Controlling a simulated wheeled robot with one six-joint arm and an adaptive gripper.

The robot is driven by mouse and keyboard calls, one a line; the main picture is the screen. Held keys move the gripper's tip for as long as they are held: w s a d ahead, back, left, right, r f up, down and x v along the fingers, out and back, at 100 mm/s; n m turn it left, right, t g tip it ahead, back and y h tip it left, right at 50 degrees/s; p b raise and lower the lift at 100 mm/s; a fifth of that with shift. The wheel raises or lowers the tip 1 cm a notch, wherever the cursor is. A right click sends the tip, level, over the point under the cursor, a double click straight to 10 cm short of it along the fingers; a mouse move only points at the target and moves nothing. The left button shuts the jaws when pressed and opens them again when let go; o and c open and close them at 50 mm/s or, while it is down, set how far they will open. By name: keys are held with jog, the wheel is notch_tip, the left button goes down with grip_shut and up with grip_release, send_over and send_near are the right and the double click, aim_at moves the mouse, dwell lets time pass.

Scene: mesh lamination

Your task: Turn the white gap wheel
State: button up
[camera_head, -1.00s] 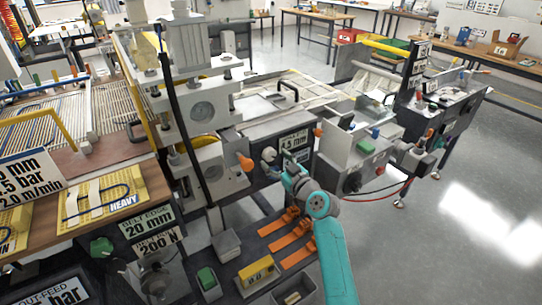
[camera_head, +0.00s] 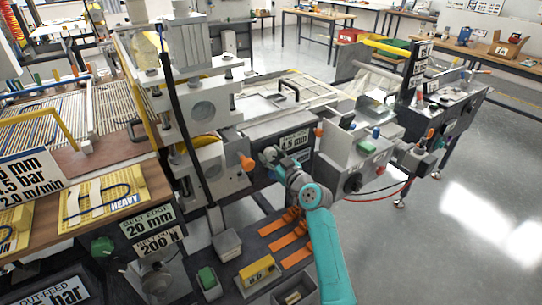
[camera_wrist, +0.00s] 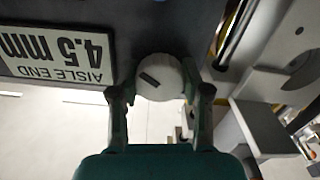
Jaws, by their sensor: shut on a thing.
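The white gap wheel (camera_wrist: 160,76) is a small round knob with a dark mark across its face, on a dark machine panel in the wrist view. My gripper (camera_wrist: 160,84) is shut on it, with one dark finger on each side of its rim. The dark mark lies at a slant. In the head view my gripper (camera_head: 271,157) is against the dark panel, below and left of the 4.5 mm sign, and it mostly hides the wheel.
The AISLE END 4.5 mm sign (camera_wrist: 58,48) is next to the wheel, upside down in the wrist view. An orange knob (camera_head: 246,163) sticks out left of my gripper. A grey box (camera_head: 355,160) stands to the right. Orange strips (camera_head: 285,237) lie below my arm.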

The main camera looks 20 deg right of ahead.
jog(key=shift+m, duration=0.3)
jog(key=m, duration=0.4)
jog(key=shift+m, duration=2.5)
jog(key=o, duration=1.2)
jog(key=shift+c, duration=0.2)
jog(key=v, duration=1.2)
